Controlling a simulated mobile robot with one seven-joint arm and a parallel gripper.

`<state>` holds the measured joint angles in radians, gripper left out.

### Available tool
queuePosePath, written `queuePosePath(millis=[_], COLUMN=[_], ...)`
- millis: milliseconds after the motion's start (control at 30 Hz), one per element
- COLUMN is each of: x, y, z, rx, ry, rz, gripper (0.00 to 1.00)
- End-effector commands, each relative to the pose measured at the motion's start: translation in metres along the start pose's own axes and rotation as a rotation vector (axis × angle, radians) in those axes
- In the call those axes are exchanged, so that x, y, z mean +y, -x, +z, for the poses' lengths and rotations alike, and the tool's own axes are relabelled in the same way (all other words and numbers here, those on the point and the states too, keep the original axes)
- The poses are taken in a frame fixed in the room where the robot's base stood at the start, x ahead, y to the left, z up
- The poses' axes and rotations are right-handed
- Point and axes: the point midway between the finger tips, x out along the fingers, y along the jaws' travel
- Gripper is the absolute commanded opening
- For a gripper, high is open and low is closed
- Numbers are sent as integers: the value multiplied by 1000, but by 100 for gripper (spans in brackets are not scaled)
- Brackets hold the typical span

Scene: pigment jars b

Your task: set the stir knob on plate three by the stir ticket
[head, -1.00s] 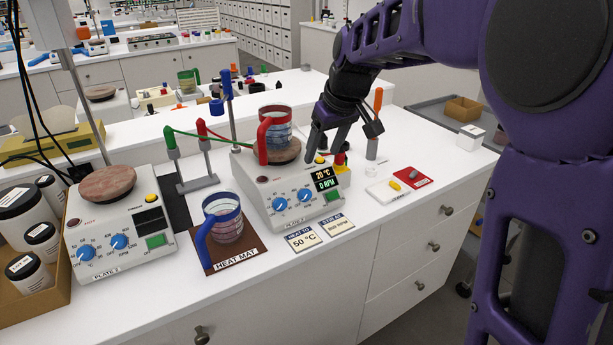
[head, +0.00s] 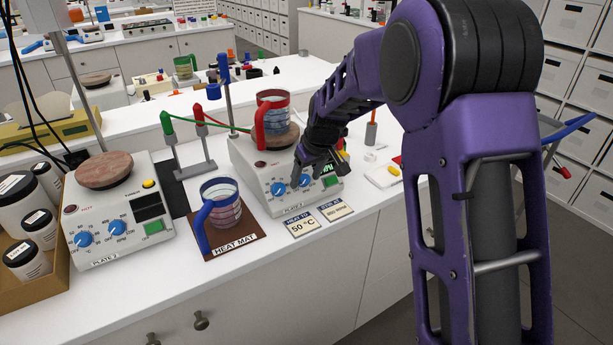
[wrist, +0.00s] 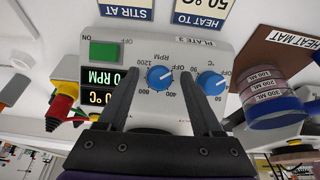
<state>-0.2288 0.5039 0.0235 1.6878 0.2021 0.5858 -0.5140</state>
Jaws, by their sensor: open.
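Plate three (head: 248,178) is a pale unit with two blue knobs on its sloped front. Its stir knob (head: 305,181), marked RPM, also shows in the wrist view (wrist: 160,78), upside down. My gripper (wrist: 157,82) is open, its fingers on either side of the stir knob; I cannot tell whether they touch it. In the head view my gripper (head: 306,174) covers part of the panel. The heat knob (head: 278,189) is beside it. The display (wrist: 104,77) reads 0 RPM. The stir ticket (head: 335,210) lies in front; its number is too small to read surely.
A red-handled beaker (head: 273,112) stands on plate three. The heat ticket (head: 302,224) reads 50 °C. A blue-handled beaker (head: 224,205) stands on the heat mat (head: 232,243) to the left. Plate 2 (head: 100,225) is further left. A stand (head: 228,108) rises behind.

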Motion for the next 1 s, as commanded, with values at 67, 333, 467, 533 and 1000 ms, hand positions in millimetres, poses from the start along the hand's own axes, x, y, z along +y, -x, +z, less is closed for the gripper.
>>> queuePosePath(millis=[67,333,467,533,1000], x=[0,0,0,0,2], y=[0,0,0,0,0], z=[0,0,0,0,0], rx=[0,1,0,0,1], ry=[0,0,0,0,-38], rz=[0,1,1,1,-14], gripper=[67,47,24,11,0])
